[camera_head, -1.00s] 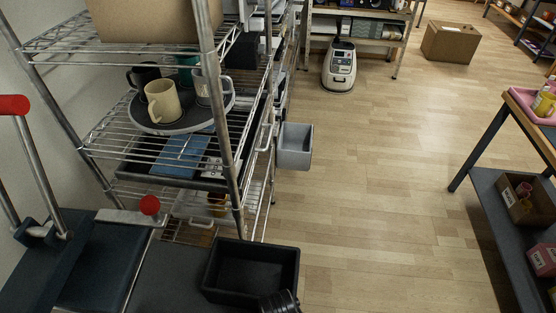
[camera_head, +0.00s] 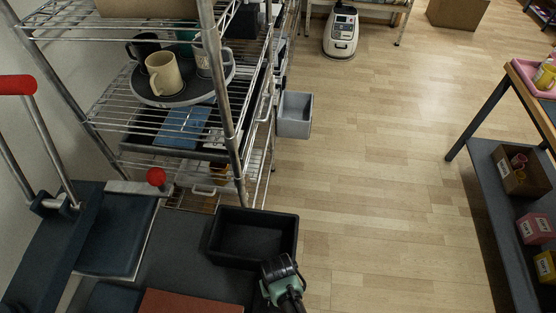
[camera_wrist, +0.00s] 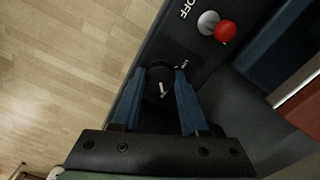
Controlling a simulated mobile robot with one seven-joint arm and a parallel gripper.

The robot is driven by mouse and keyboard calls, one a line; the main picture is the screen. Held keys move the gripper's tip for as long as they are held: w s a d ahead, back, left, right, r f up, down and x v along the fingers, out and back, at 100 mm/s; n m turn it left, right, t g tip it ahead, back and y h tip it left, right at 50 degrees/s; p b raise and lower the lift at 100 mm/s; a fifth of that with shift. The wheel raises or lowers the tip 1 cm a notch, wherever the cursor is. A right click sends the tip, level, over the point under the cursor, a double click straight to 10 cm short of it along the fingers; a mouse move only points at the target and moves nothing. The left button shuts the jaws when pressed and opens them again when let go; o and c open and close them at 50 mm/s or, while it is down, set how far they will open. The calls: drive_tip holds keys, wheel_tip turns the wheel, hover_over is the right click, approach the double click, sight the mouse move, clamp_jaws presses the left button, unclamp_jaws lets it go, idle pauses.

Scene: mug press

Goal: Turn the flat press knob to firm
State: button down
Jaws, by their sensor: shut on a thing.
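In the wrist view, a black round knob (camera_wrist: 158,84) with a pale pointer mark sits on a dark panel. My gripper (camera_wrist: 160,78) has its two blue fingers on either side of the knob, shut on it. Small white lettering beside the knob is too small to read surely. A red-tipped lever (camera_wrist: 225,31) and the word OFF are farther along the panel. In the head view, the press's dark blue plate (camera_head: 115,240) and red-handled lever (camera_head: 18,85) are at the left. The knob and my fingertips are hidden there.
A black bin (camera_head: 250,232) stands close to my wrist. A wire shelf (camera_head: 185,190) holds a round tray with mugs, including a cream mug (camera_head: 163,74). A reddish-brown slab (camera_head: 190,303) lies at the bottom. The wooden floor to the right is clear.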

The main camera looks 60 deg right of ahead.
drive_tip(key=shift+m, duration=0.3)
drive_tip(key=shift+c, duration=2.1)
unclamp_jaws()
wheel_tip(320, 180, up, 13)
drive_tip(key=p, duration=0.1)
